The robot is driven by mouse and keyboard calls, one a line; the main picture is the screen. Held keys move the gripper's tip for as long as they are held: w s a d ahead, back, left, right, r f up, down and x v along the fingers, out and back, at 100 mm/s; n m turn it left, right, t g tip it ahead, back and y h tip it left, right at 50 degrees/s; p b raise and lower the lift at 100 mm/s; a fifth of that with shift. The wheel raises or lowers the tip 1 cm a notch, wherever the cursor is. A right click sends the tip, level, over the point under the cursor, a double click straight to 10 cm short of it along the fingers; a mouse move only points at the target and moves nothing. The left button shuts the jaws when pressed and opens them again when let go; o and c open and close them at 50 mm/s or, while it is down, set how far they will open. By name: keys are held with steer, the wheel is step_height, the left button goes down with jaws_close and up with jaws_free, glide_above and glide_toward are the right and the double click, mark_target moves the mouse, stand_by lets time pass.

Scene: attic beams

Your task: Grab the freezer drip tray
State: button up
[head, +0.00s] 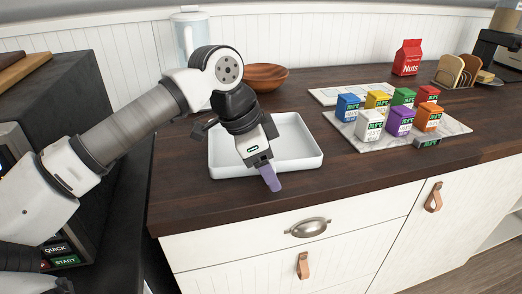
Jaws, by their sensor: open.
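A white rectangular tray (300,150) with a low raised rim lies on the dark wooden counter, left of the middle in the head view. It is the only thing here that looks like a drip tray. My gripper (270,178) points down over the front part of the tray, with a purple fingertip showing near the front rim. The gripper and wrist hide part of the tray's left and front. The gripper is open, and I see nothing held in it. I cannot tell whether the fingertip touches the rim.
A wooden bowl (265,77) and a clear pitcher (188,40) stand behind the tray. Several coloured cartons (400,121) stand on marble boards to the right. A red nuts bag (407,58) and sliced bread are at the back right. A dark appliance (70,110) is at left.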

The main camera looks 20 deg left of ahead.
steer(key=shift+c, duration=0.4)
steer(key=c, duration=1)
steer(key=shift+r, duration=0.2)
steer(key=shift+c, duration=0.2)
